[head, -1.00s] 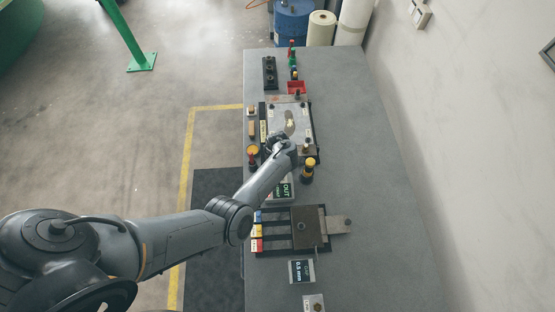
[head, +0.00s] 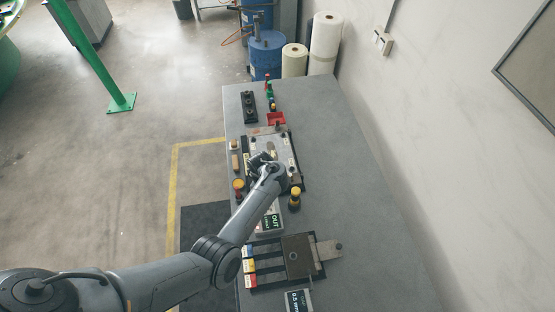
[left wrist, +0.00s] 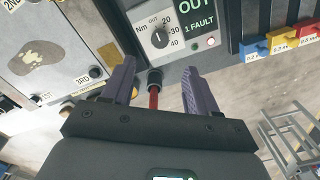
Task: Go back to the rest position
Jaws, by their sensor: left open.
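My left gripper (left wrist: 158,78) is open, with its two purple fingers spread. A red shaft with a black end (left wrist: 153,88) shows between the fingers in the left wrist view; I see no finger touching it. In the head view my left arm comes in from the left and its gripper (head: 262,160) is over the near-left part of the light plate with an insole shape (head: 285,150). That plate also shows in the left wrist view (left wrist: 75,35). My right gripper is not in view.
A torque box reading OUT (head: 270,219) stands near my wrist, with a yellow-topped post (head: 295,198) to its right. A dark fixture (head: 299,257) with coloured blocks lies nearer. A red tray (head: 277,119) is farther back. The table's right side (head: 350,190) is clear.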

